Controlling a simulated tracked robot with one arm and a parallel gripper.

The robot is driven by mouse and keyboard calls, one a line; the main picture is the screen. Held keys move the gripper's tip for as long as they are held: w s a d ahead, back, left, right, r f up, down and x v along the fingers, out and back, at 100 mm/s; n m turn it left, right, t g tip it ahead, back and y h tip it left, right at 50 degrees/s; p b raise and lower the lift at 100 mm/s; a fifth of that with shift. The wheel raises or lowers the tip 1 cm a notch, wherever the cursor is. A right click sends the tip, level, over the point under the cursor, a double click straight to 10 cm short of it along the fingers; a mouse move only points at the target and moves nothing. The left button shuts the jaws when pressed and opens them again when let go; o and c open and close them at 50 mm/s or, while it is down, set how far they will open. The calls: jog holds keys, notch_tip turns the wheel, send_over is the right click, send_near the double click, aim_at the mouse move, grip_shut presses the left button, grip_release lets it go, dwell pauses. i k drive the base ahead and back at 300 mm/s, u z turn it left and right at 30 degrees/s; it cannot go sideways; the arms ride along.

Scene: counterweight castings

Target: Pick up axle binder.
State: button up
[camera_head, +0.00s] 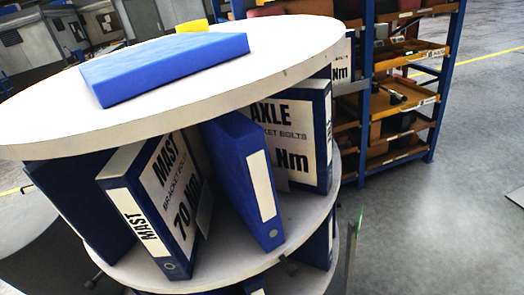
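The axle binder (301,137) stands upright on the middle tier of a round white carousel (300,210). Its white cover label shows "AXLE", "BRACKET BOLTS" and "Nm", with blue edges. A tilted blue binder with a blank white spine label (245,180) stands in front and hides its left part. The mast binder (155,200) leans to the left of that one, with "MAST" and "70" on its label. My gripper is not in view.
A blue binder (165,68) lies flat on the carousel's round top (290,55), near a yellow object (192,26). More binders show on the lower tier. A blue rack with orange shelves (405,95) stands behind right. Grey floor (450,220) at right is mostly clear.

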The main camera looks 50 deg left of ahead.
aim_at(296, 120)
jog(key=k, duration=0.9)
jog(key=z, duration=0.35)
jog(key=i, duration=1.05)
jog(key=u, duration=0.45)
jog(key=i, duration=1.3)
jog(key=u, duration=0.85)
